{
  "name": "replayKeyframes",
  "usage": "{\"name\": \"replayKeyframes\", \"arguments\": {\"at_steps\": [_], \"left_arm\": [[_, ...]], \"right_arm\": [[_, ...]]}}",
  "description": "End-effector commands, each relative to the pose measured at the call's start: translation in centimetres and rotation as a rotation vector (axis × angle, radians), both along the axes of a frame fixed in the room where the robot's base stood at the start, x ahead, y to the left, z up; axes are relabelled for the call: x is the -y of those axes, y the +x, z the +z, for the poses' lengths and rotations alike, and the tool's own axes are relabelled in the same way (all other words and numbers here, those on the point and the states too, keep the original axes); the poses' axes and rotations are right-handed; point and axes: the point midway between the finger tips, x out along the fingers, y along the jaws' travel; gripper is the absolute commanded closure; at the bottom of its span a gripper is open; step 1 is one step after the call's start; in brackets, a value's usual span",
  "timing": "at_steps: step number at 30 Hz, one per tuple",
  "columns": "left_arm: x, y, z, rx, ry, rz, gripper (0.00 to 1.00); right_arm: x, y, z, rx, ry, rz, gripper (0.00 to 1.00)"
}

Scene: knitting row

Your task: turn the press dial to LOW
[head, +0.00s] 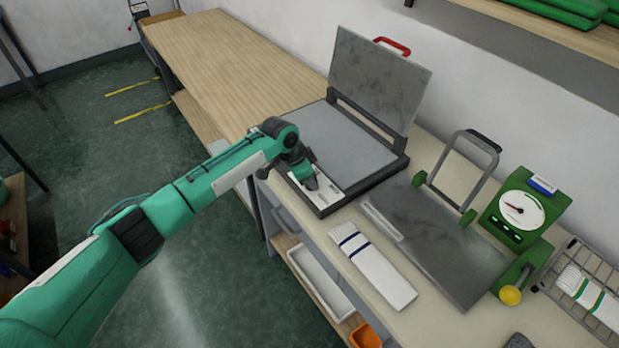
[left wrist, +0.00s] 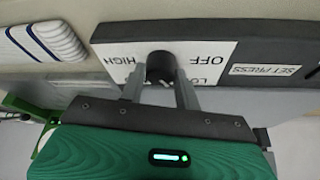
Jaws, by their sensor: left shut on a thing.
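The press (head: 340,145) stands on the counter with its grey lid (head: 375,80) raised by a red handle. Its front panel (head: 327,196) carries the dial. In the left wrist view the black dial (left wrist: 161,64) sits on a white plate (left wrist: 205,47) with upside-down labels: HIGH to the left, OFF to the right, LOW partly hidden below right. My left gripper (head: 311,184) is at the panel. In the left wrist view its fingers (left wrist: 160,80) are shut on the dial from both sides. I cannot clearly tell where the dial points. My right gripper is not in view.
A folded white cloth with blue stripes (head: 375,267) lies just right of the press's front. A grey plate with a hinged handle (head: 440,235), a green dial scale (head: 520,212) and a wire rack (head: 560,285) stand further right. The wooden counter (head: 240,60) behind left is clear.

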Motion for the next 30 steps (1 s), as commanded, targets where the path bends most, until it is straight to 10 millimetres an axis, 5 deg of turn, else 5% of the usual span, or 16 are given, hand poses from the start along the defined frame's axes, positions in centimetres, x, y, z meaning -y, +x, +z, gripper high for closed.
{"name": "replayKeyframes", "arguments": {"at_steps": [14, 15, 18, 30], "left_arm": [[0.00, 0.04, 0.05, 0.000, 0.000, -0.014, 0.90], [0.00, 0.04, 0.05, 0.000, 0.000, -0.014, 0.64], [0.00, 0.03, 0.05, 0.000, 0.000, -0.014, 0.46], [-0.30, -0.06, 0.77, 0.001, 0.000, -0.014, 0.46]], "right_arm": [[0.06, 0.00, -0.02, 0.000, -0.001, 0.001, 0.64], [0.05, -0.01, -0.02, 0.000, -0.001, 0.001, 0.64], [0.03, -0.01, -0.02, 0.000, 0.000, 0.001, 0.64], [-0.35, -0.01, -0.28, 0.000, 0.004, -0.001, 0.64]]}}
